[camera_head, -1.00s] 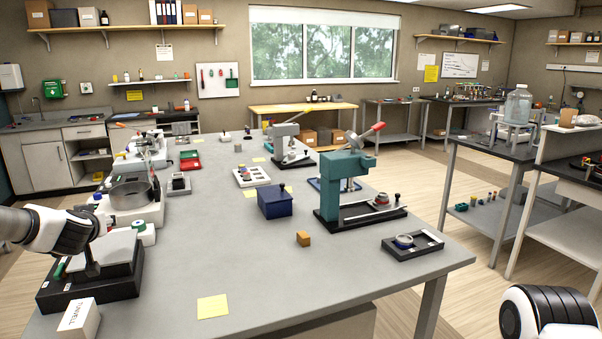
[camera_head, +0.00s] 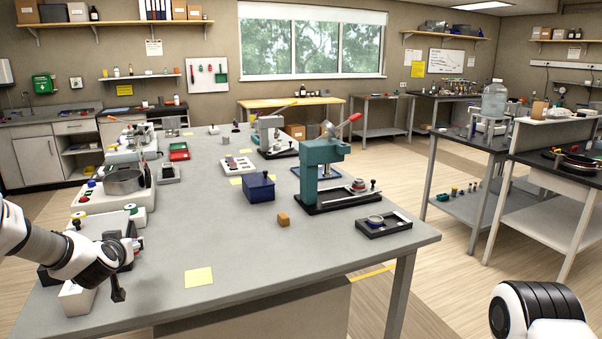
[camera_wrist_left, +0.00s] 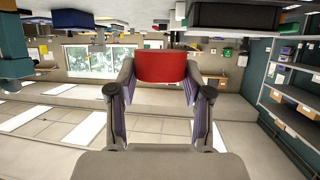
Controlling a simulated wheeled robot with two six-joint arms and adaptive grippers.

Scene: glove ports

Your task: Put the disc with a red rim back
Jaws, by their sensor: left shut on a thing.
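In the left wrist view a red-sided piece (camera_wrist_left: 161,66), which looks like the red-rimmed disc seen edge-on, sits between my left gripper's fingertips. The fingers press on its two sides; its face is hidden. In the head view my left gripper (camera_head: 118,288) hangs at the near left, above the bench front beside a white block (camera_head: 77,299). The held piece cannot be made out there. A green-rimmed disc (camera_head: 131,209) and a yellow-topped one (camera_head: 78,216) stand at the left of the bench. My right gripper is out of view; only part of my right arm shows.
A teal press (camera_head: 322,170) stands on a black base, with a black tray (camera_head: 384,225) holding a round part in front. The front middle is clear.

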